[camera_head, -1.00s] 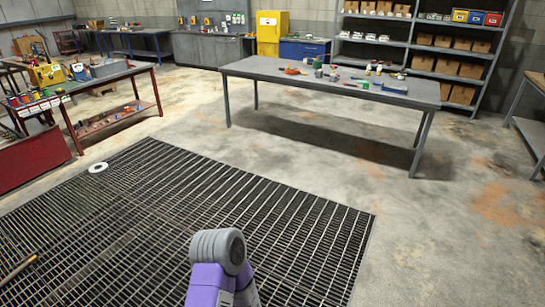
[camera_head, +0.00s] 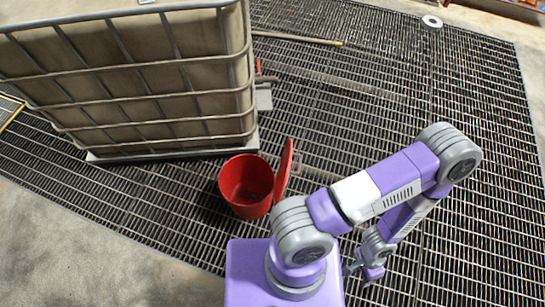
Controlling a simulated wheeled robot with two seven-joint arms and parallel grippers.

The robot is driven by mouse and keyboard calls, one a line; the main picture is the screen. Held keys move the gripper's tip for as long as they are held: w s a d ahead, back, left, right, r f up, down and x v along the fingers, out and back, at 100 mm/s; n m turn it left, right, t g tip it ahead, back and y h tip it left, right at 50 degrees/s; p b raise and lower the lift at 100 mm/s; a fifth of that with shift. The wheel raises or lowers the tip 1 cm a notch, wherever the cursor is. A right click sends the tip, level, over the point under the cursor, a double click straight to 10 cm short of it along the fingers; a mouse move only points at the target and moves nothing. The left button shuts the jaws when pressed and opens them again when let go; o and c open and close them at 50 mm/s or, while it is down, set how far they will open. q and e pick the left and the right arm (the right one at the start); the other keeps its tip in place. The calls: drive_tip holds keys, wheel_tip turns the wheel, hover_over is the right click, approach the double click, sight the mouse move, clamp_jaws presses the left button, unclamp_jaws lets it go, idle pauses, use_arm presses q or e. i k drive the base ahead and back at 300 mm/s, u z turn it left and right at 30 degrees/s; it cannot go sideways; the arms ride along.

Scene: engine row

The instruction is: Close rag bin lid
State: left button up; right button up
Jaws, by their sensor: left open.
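The red rag bin (camera_head: 234,203) stands on the floor grating in the middle of the view. Its top is open and its inside looks dark. Its red lid (camera_head: 285,168) stands up on the bin's right side, tilted slightly outward. My left arm reaches right from my body and bends back down at the elbow. My left gripper (camera_head: 362,276) is low, right of and nearer than the bin, apart from bin and lid. It is small in the view, open, and nothing shows in it. My right gripper is out of view.
A large caged tank (camera_head: 140,80) stands close behind and left of the bin. A long-handled tool (camera_head: 297,39) lies on the grating behind it. A white ring (camera_head: 431,21) lies at the far right. The grating right of the bin is mostly clear.

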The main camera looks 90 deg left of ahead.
sight(289, 172)
drive_tip(key=u, duration=0.7)
drive_tip(key=i, duration=0.9)
drive_tip(key=u, duration=3.15)
